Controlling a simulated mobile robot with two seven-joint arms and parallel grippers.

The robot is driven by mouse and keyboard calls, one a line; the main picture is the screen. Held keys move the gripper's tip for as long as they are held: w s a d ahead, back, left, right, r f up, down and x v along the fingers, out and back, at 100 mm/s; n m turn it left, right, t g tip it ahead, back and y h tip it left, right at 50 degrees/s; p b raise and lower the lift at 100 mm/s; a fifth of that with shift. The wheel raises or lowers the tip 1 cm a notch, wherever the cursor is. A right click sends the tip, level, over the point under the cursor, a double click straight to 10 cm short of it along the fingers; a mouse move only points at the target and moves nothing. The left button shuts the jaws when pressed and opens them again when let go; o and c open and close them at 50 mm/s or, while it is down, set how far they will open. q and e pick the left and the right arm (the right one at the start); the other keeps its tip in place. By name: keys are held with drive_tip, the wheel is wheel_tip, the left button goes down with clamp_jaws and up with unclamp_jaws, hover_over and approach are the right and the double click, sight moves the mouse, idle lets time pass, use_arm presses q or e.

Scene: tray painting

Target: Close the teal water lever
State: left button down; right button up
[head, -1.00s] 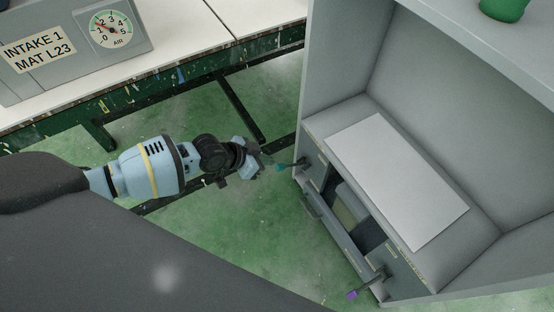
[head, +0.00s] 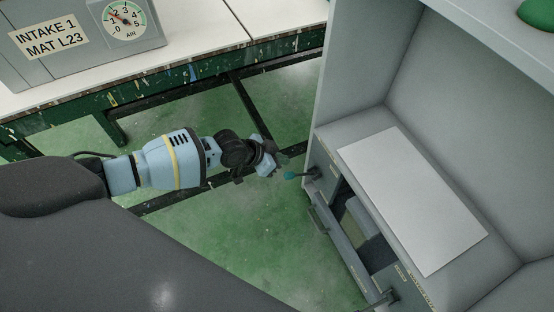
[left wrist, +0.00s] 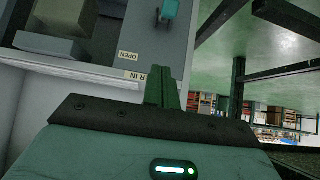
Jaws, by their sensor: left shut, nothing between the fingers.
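The teal water lever (head: 290,175) sticks out to the left from the front of the grey cabinet, on a dark stem. In the left wrist view its teal handle (left wrist: 170,9) shows at the top edge, beyond my fingertips. My left gripper (head: 275,159) is just above and left of the handle in the head view. In the left wrist view its dark green fingers (left wrist: 163,88) are together and empty. A gap shows between fingers and handle in the left wrist view. An "OPEN" label (left wrist: 128,55) is on the panel. My right gripper is out of view.
The grey cabinet (head: 345,75) has an open drawer-like recess below a ledge with a white sheet (head: 412,200). A second lever's stem (head: 387,298) shows at the bottom edge. A workbench (head: 190,30) with a gauge box (head: 80,40) stands behind. Green floor lies around my left arm.

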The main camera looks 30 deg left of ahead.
use_arm(q)
drive_tip(key=b, duration=0.3)
hover_over(288, 174)
drive_tip(key=w+d, duration=0.1)
drive_tip(key=w, duration=0.1)
wheel_tip(288, 174, down, 5)
drive_tip(key=shift+s+d, duration=0.1)
drive_tip(key=shift+d, duration=0.05)
drive_tip(key=shift+s+a+f, duration=0.3)
drive_tip(key=shift+f, duration=0.15)
drive_tip(key=shift+s+a+f, duration=0.25)
drive_tip(key=shift+s+f, duration=0.05)
drive_tip(key=shift+f, duration=0.15)
drive_tip(key=shift+s+a+f, duration=0.2)
drive_tip(key=shift+s+f, duration=0.05)
drive_tip(key=shift+f, duration=0.2)
drive_tip(key=shift+f, duration=0.1)
